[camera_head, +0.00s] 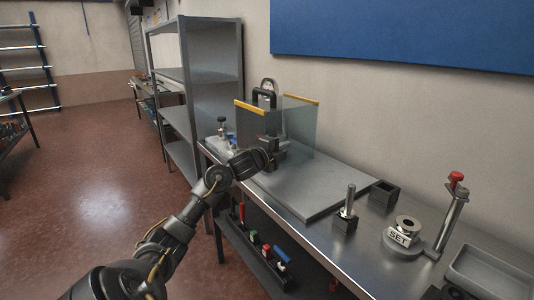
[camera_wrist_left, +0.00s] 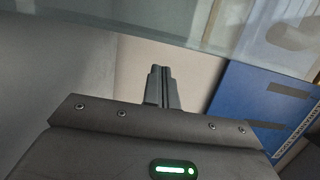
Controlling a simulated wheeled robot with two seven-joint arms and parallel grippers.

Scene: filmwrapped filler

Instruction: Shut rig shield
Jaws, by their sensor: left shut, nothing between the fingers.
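The rig shield (camera_head: 298,128) is made of clear, greenish panels with yellow strips along parts of the top edge. It stands on the grey base plate (camera_head: 315,190) on the bench. A dark rig with a looped handle (camera_head: 265,96) stands at the panels, partly seen through them. My left gripper (camera_head: 270,158) is in front of the shield, low and close to the rig; whether it touches a panel I cannot tell. In the left wrist view its fingers (camera_wrist_left: 162,85) are shut and empty, with a clear panel edge (camera_wrist_left: 190,45) crossing above. My right gripper does not show.
On the bench to the right stand a post in a black block (camera_head: 345,222), an open black box (camera_head: 384,195), a round stand marked SET (camera_head: 402,240) with a red-topped lever (camera_head: 453,190), and a grey tray (camera_head: 492,272). A metal shelf (camera_head: 205,75) stands behind left.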

